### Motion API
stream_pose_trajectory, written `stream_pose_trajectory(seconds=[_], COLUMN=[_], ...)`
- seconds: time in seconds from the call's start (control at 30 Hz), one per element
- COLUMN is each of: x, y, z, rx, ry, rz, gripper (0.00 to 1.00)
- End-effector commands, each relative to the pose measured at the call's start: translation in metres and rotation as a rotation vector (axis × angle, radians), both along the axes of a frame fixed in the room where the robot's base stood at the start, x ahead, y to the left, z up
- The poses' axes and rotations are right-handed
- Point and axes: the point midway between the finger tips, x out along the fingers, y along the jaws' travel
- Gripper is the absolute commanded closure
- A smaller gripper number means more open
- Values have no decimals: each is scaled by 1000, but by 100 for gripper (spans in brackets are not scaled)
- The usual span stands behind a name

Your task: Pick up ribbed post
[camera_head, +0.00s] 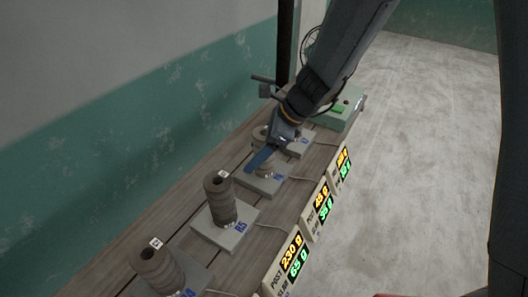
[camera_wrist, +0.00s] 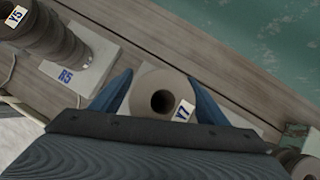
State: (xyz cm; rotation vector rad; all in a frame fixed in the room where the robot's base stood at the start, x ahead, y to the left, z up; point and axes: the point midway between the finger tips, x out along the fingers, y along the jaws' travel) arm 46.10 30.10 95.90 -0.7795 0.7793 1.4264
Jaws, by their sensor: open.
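A brown-grey post with a hollow top and a Y7 tag (camera_wrist: 152,82) stands between the two blue fingers of my gripper (camera_wrist: 160,98) in the wrist view. My gripper is open around it, one finger on each side; I cannot tell if either touches. In the head view my gripper (camera_head: 268,157) is at this post, hiding much of it. A ribbed post tagged Y5 (camera_head: 221,203) stands upright on the grey plate marked R5 (camera_head: 241,230); it also shows at the wrist view's upper left (camera_wrist: 45,35). Another ribbed post (camera_head: 158,272) stands nearer, at the bottom left.
The plates sit in a row on a wooden bench (camera_head: 185,235) against a green and white wall (camera_head: 150,120). Lit displays (camera_head: 290,262) line the bench's right edge, with cables running to the plates. A green-topped box (camera_head: 340,110) stands at the far end.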

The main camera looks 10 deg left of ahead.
Motion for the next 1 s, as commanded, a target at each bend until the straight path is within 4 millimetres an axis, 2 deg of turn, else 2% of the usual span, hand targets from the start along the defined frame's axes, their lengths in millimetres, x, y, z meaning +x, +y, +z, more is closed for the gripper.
stream_pose_trajectory(seconds=[0.07, 0.43, 0.77, 0.87, 1.0], x=[0, 0, 1, 1, 1], y=[0, 0, 0, 0, 1], z=[0, 0, 7, 18, 44], rx=[0, 0, 2, 3, 4], ry=[0, 0, -2, -4, -7], rz=[0, 0, 0, 1, 2], gripper=[32, 92, 94, 94, 94])
